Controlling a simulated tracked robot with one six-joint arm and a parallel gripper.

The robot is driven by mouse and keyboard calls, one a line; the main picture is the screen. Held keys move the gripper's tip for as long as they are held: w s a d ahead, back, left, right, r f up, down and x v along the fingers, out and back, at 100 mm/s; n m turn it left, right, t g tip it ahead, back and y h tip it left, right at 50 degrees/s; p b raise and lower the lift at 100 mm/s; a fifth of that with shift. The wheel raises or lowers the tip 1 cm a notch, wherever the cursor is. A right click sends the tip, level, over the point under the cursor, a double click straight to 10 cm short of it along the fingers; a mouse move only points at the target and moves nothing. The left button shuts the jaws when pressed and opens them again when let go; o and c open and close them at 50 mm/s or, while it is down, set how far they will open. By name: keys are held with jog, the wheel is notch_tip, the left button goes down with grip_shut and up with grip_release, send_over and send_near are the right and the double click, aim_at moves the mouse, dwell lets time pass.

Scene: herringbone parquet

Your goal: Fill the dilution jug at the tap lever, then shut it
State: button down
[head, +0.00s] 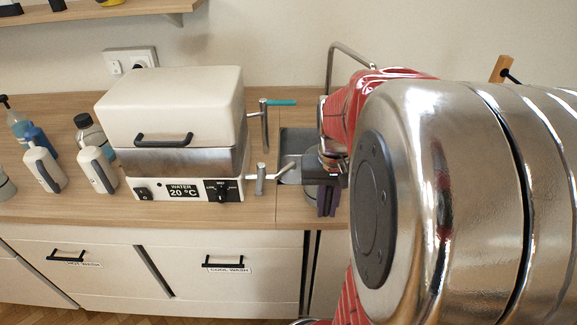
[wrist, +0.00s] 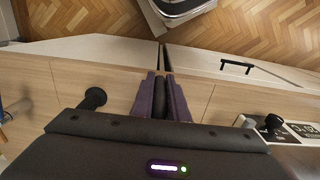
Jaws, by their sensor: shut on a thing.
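My gripper (head: 327,200) is low over the counter's front edge, right of the water bath; its purple fingers also show in the wrist view (wrist: 161,100). They are closed on a narrow dark thing between them, mostly hidden, and I cannot tell what it is. A lever with a teal grip (head: 281,102) stands at the bath's right side, apart from my gripper. Below it a short metal spout or crank (head: 266,174) sticks out from the bath. I cannot make out the dilution jug; my arm hides much of the right side.
The white water bath (head: 172,105) reads 20 °C. Several bottles (head: 100,168) stand to its left. A bent metal pipe (head: 331,70) rises behind my arm. A black knob (wrist: 95,98) is beside my fingers. Drawers labelled hot wash and cool wash (head: 226,266) are below.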

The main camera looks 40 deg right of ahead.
jog(key=shift+f, duration=0.8)
jog(key=c, duration=1.6)
grip_release()
jog(key=shift+c, duration=0.2)
jog(key=o, duration=0.3)
notch_tip(320, 180, up, 14)
jog(key=shift+f, duration=0.1)
